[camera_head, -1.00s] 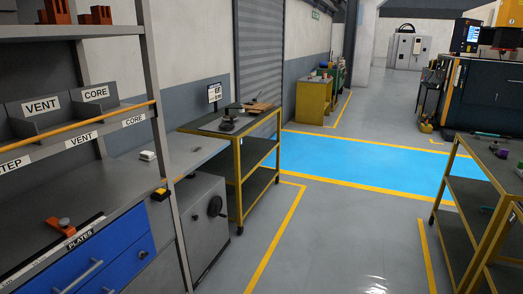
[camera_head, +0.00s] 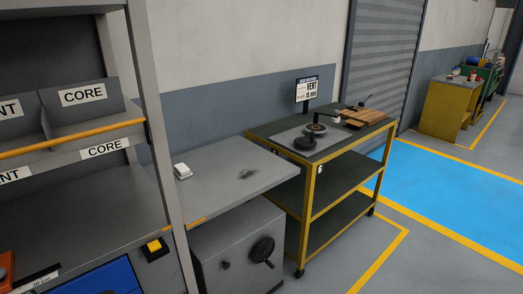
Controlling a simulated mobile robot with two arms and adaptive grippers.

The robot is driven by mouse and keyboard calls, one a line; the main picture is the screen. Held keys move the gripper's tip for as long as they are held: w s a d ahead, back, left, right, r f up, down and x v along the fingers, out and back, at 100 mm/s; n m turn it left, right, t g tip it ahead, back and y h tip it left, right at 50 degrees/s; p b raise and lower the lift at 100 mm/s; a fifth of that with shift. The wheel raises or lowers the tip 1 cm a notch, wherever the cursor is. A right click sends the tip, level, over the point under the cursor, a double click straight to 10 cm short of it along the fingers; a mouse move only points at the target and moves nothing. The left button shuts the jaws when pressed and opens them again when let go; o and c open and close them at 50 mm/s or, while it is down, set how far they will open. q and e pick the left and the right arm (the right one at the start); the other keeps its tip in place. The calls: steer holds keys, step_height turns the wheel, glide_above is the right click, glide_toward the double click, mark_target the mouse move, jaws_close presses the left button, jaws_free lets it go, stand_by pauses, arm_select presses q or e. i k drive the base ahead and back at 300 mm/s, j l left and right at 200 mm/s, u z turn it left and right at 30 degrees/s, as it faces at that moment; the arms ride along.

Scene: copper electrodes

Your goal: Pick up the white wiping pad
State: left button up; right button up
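A small white block (camera_head: 182,171), which looks like the white wiping pad, lies on the grey bench top (camera_head: 225,180) near its left back side.
A grey shelf rack with a post (camera_head: 158,130) stands just left of the pad. A yellow-framed cart (camera_head: 313,185) holding dark round parts (camera_head: 305,143) and a wooden board (camera_head: 362,117) adjoins the bench on the right. Open floor (camera_head: 440,262) lies at right.

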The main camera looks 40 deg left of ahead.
mark_target(181, 171)
steer(key=i+j+u, duration=0.1)
steer(key=i+u, duration=0.35)
steer(key=i, duration=0.15)
steer(key=i+l+u, duration=0.15)
steer(key=i+u, duration=0.35)
steer(key=i+l+u, duration=0.45)
steer(key=i, duration=0.15)
steer(key=j, duration=0.1)
